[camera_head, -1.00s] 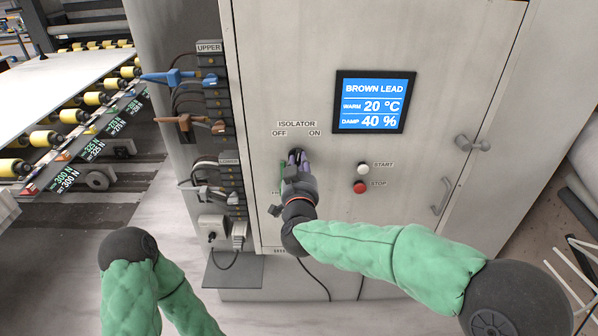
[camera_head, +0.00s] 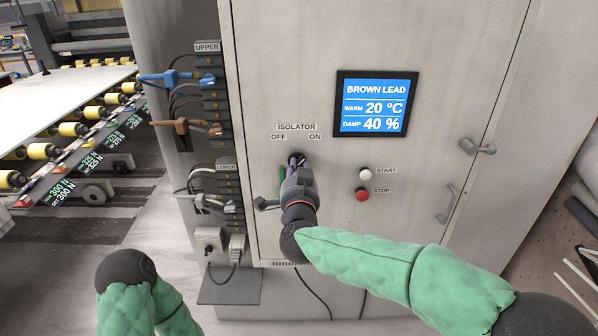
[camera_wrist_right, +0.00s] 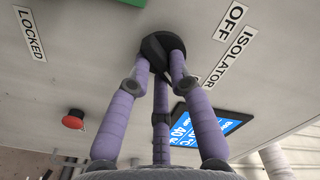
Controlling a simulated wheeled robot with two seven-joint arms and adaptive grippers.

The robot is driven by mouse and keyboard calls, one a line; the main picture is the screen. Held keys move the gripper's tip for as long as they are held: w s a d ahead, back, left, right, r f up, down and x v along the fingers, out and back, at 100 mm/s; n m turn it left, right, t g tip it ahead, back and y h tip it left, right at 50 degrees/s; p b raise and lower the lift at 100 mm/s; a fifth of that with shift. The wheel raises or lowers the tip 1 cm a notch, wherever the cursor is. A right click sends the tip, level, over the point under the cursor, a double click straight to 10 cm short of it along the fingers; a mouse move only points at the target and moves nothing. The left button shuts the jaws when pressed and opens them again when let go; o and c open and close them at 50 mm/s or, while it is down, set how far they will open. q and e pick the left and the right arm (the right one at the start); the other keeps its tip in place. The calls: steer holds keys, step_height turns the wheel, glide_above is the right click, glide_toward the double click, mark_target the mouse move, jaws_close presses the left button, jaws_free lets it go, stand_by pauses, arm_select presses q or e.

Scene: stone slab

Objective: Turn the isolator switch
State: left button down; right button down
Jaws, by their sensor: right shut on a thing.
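The isolator switch is a black knob on the pale cabinet door, under the ISOLATOR label (camera_head: 296,127) with OFF to its left and ON to its right. In the right wrist view the knob (camera_wrist_right: 157,43) sits between the purple fingers. My right gripper (camera_head: 297,166) is shut on it, and its fingers also show in the wrist view (camera_wrist_right: 161,68). In the head view the hand covers most of the knob, so I cannot tell which way it points. My left arm shows at the lower left; its gripper is out of view.
A white START button (camera_head: 365,174) and a red STOP button (camera_head: 362,195) are right of the hand. A blue display (camera_head: 374,104) is above them. Cable plugs (camera_head: 178,79) stick out left of the door. A door handle (camera_head: 479,147) is at right. A roller conveyor (camera_head: 70,130) stands left.

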stand_by(0.3)
steer(key=c, duration=1.1)
jaws_free()
steer(key=shift+s, duration=0.15)
steer(key=s, duration=1.1)
steer(key=shift+s, duration=0.4)
steer(key=shift+f, duration=0.1)
